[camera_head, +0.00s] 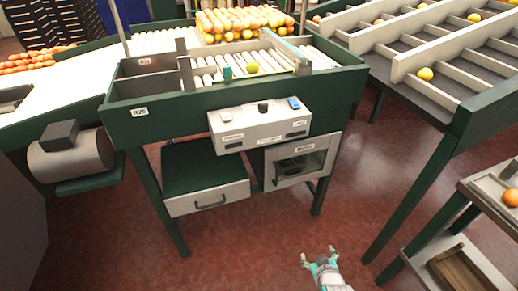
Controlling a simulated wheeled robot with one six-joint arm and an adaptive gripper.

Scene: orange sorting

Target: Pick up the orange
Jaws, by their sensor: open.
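My gripper (320,260) is at the bottom of the view, over the red floor, with its two fingers spread and nothing between them. An orange (511,197) sits on a grey tray on the low stand at the right edge, well to the right of my gripper and apart from it. Many more orange fruits (228,22) are heaped at the back of the green sorting machine, and others (38,60) lie at the far left. A yellow fruit (252,67) rests on the rollers.
The green machine (180,104) has a control box (262,126), a drawer (207,198) and a small cabinet (303,162). A slotted sorting table (440,98) with yellow fruits stands at right. A low stand (485,262) is below it. Open floor (250,240) surrounds my gripper.

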